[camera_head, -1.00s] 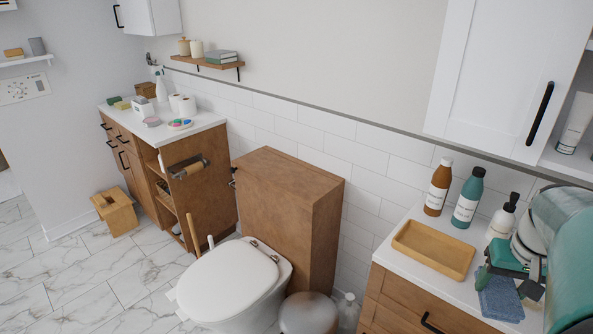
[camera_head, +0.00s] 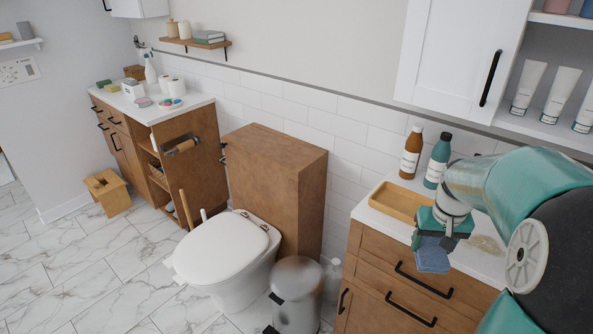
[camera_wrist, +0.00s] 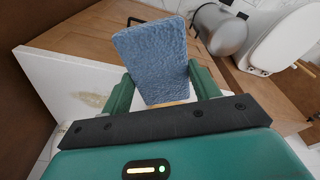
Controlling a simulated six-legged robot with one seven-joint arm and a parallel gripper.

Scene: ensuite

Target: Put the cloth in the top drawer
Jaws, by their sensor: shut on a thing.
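The blue cloth (camera_head: 433,256) hangs from my gripper (camera_head: 440,226) at the front edge of the right counter, in front of the cabinet's upper part. The wrist view shows the cloth (camera_wrist: 153,58) pinched between the two green fingers of my gripper (camera_wrist: 162,88). The top drawer (camera_head: 385,250) of the wooden cabinet under this counter looks shut, with a black bar handle (camera_head: 424,282). The cloth and my arm hide part of its front.
The white counter (camera_head: 372,212) bears a wooden tray (camera_head: 396,203), a brown bottle (camera_head: 411,155) and a teal bottle (camera_head: 437,162). A lower drawer handle (camera_head: 410,310) shows below. A metal bin (camera_head: 297,292) and toilet (camera_head: 222,250) stand left. The marble floor in front is clear.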

